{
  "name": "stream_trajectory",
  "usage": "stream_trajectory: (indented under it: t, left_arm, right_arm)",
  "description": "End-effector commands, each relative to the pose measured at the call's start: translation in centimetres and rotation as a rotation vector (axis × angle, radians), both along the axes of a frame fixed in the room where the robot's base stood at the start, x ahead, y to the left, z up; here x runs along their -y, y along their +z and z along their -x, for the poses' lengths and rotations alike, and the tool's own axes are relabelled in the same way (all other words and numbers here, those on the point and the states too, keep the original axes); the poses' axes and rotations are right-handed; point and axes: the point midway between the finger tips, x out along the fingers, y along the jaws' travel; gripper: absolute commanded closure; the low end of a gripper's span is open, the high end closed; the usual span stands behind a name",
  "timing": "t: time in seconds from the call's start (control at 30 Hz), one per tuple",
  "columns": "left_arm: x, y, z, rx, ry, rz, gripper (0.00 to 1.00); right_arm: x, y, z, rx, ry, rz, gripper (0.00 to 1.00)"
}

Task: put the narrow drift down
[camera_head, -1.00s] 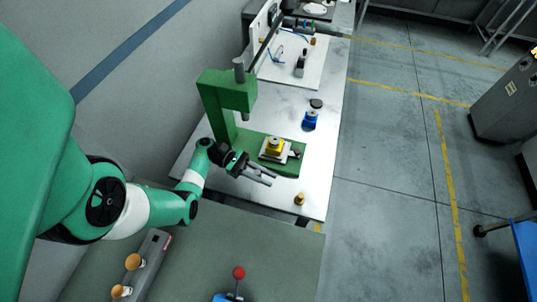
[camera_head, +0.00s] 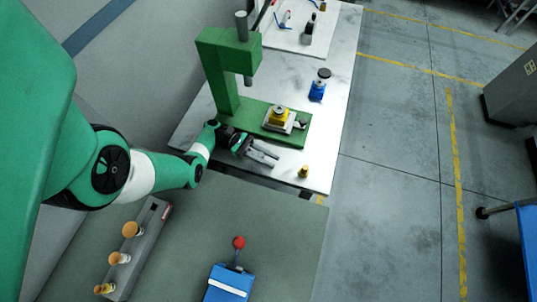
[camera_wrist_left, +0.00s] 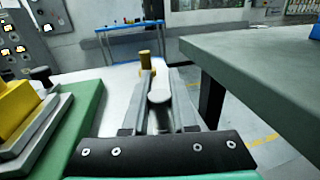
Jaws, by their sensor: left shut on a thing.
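My left gripper (camera_head: 264,154) is low over the near part of the white table, just in front of the green press base. In the left wrist view its two fingers (camera_wrist_left: 159,98) are shut on a grey, round-ended piece (camera_wrist_left: 159,91), which looks like the narrow drift. In the head view the drift is too small to tell apart from the fingers. I cannot tell whether it touches the table. My right gripper is not in view.
The green press (camera_head: 229,50) stands behind the gripper, with a yellow block (camera_head: 280,116) on its base. A brass cylinder (camera_head: 303,172) stands right of the fingertips. A grey rack (camera_head: 140,252) with orange-topped pieces and a blue lever device (camera_head: 229,284) are on the nearer grey table.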

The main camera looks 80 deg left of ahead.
Motion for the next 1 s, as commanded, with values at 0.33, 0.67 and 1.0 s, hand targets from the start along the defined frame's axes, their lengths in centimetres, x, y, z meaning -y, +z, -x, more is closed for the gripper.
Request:
stream_trajectory:
  t: [0.33, 0.67, 1.0]
  left_arm:
    - [0.0, 0.0, 0.0, 0.000, 0.000, 0.000, 0.44]
    - [-1.2, -0.1, 1.1, 0.002, 0.005, -0.002, 0.44]
    - [-3.3, 0.6, 3.5, -0.002, 0.005, 0.002, 0.44]
  right_arm:
    - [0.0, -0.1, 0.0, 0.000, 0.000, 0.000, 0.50]
    - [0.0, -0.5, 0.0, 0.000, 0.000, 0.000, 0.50]
    - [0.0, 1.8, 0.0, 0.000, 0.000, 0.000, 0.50]
